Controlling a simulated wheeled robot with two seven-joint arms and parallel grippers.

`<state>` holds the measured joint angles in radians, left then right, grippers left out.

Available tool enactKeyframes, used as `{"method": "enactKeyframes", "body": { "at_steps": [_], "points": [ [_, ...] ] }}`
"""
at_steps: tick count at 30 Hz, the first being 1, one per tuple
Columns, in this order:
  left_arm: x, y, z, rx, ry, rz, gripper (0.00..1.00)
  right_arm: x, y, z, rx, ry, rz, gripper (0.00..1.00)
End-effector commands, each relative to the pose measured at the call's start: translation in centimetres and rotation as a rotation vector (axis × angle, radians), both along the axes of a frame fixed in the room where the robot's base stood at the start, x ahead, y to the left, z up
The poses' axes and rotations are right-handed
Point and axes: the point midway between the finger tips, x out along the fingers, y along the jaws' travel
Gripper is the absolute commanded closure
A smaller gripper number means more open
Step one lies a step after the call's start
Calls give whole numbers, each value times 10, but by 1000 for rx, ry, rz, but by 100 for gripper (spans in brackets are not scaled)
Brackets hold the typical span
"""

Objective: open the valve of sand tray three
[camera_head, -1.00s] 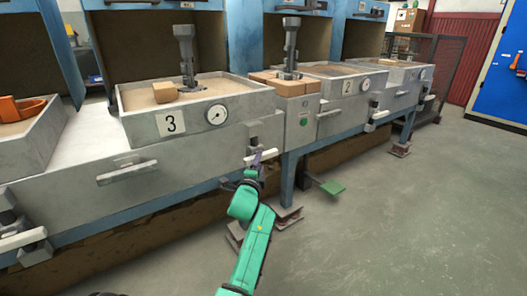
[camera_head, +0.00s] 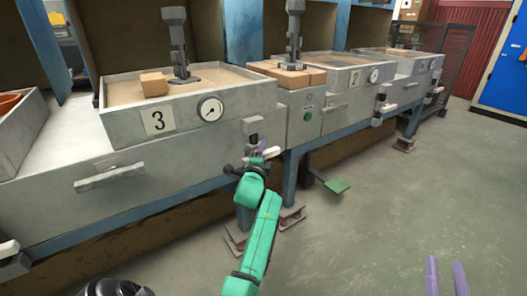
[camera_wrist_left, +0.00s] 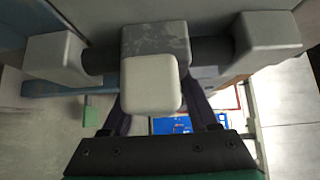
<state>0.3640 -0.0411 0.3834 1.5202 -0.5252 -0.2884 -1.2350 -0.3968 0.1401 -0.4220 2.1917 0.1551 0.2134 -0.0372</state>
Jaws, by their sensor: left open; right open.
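Sand tray three (camera_head: 110,128) carries a "3" plate (camera_head: 158,121) and a round gauge (camera_head: 210,108). Right of the gauge, on the bench front, is its valve (camera_head: 252,128), with a dark body and a pale lever (camera_head: 271,153). My left gripper (camera_head: 259,149) is at the lever, partly hiding it. In the left wrist view the lever's pale end (camera_wrist_left: 152,84) lies between the dark fingers (camera_wrist_left: 155,110), which are open; contact cannot be told. My right gripper (camera_head: 446,278) is open and empty at bottom right, above the floor.
A grey bar handle (camera_head: 109,178) sticks out of the bench front to the left. A green pedal (camera_head: 337,186) stands low on the right. Tray two (camera_head: 357,76) has a similar valve (camera_head: 381,104).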

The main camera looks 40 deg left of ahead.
Motion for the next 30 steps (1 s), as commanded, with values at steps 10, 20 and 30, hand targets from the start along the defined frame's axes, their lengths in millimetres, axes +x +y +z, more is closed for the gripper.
{"method": "enactKeyframes", "body": {
  "at_steps": [10, 20, 30],
  "points": [
    [0, 0, 0, 0, 0, 0, 100, 0, 0, 0, 0, 1, 1, 50],
    [0, 0, 0, 1, 0, 0, 100, 0, 0, -1, 1, 2, 1, 50],
    [0, 0, 0, 1, 0, 0, 100, 0, 0, -1, 0, 3, 1, 50]
  ]
}}
